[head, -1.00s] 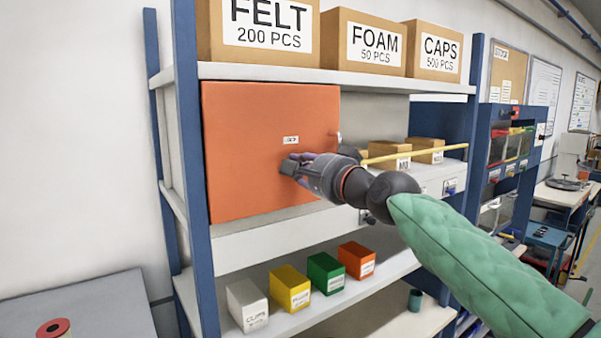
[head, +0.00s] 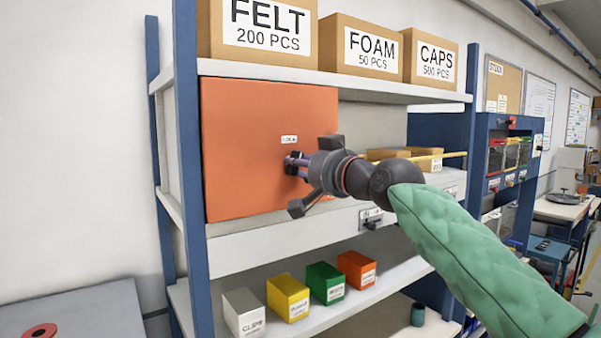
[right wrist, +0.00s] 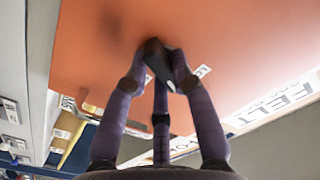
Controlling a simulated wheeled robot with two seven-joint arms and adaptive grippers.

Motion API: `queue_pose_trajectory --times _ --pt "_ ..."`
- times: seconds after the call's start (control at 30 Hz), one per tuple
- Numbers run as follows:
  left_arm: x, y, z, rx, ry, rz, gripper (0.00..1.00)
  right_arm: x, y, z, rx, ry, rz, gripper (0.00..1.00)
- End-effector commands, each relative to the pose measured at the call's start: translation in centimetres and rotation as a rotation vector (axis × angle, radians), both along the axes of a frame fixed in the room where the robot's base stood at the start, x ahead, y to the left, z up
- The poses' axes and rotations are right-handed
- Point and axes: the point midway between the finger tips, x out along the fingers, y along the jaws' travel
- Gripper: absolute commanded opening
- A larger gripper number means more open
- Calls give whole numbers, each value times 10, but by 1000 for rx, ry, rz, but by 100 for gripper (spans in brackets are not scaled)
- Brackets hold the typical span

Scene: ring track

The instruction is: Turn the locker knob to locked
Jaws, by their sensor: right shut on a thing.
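The locker is an orange box (head: 255,185) on the middle shelf, its front shut, with a small white label (head: 289,140) on it. The knob (right wrist: 157,62) is dark with a white mark on one end, and shows between purple fingers in the right wrist view. My right gripper (head: 293,163) is at the locker front just below the label, shut on the knob; in the right wrist view its fingertips (right wrist: 160,55) close around the knob. In the head view the gripper mostly hides the knob, and the lettering by it is too small to read. My left gripper is out of view.
Cardboard boxes (head: 360,50) stand on the shelf above. White, yellow, green and orange bins (head: 323,282) stand on the shelf below. A blue shelf post (head: 187,150) rises left of the locker. A yellow rail (head: 450,156) runs at the right.

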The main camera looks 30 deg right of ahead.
Motion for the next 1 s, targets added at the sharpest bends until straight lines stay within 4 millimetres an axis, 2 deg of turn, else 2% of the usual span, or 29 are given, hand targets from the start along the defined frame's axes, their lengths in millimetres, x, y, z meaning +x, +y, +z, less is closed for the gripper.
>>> queue_pose_trajectory --times 0.2,0.5,1.0 --pt "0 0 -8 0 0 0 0 1 1 -2 -176 -9 3 0" --pt "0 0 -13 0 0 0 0 2 1 -2 -334 -21 3 0" --pt "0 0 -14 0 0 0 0 2 1 -1 -396 -25 3 0"
